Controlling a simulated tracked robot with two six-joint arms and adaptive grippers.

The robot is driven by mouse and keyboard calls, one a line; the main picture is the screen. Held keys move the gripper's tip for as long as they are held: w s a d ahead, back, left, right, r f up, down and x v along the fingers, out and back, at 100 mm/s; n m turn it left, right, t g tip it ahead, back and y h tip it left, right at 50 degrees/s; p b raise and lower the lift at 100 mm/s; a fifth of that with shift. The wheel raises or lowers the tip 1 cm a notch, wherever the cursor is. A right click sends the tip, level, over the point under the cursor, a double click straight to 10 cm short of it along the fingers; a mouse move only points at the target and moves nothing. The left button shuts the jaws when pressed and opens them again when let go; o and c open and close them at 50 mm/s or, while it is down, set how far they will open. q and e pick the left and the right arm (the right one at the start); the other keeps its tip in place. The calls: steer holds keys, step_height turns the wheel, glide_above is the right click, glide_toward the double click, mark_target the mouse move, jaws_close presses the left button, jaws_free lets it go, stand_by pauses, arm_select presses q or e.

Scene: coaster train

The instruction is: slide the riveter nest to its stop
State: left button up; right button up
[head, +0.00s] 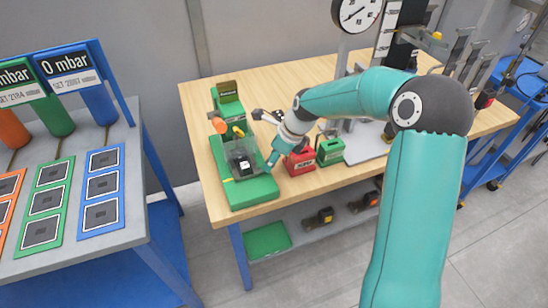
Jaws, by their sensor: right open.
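The green riveter (255,193) stands on the left part of the wooden table. Its upright green head (229,107) is at the back, with an orange knob at its left side. A dark block with a white mark, seemingly in the nest (243,167), sits on the green base behind a clear guard. I cannot tell how far the nest is from its stop. My right gripper (265,138) is open, just right of the riveter and close to the guard. I cannot tell whether it touches anything. My left gripper is out of view.
A red box (299,162) and a green box (330,151) stand right of the riveter, close to my right wrist. A press with a round dial (356,12) is behind my arm. A grey bench (135,222) with coloured panels is at left.

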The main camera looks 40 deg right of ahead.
steer(key=v, duration=1.1)
steer(key=shift+r, duration=0.3)
steer(key=shift+s, duration=0.1)
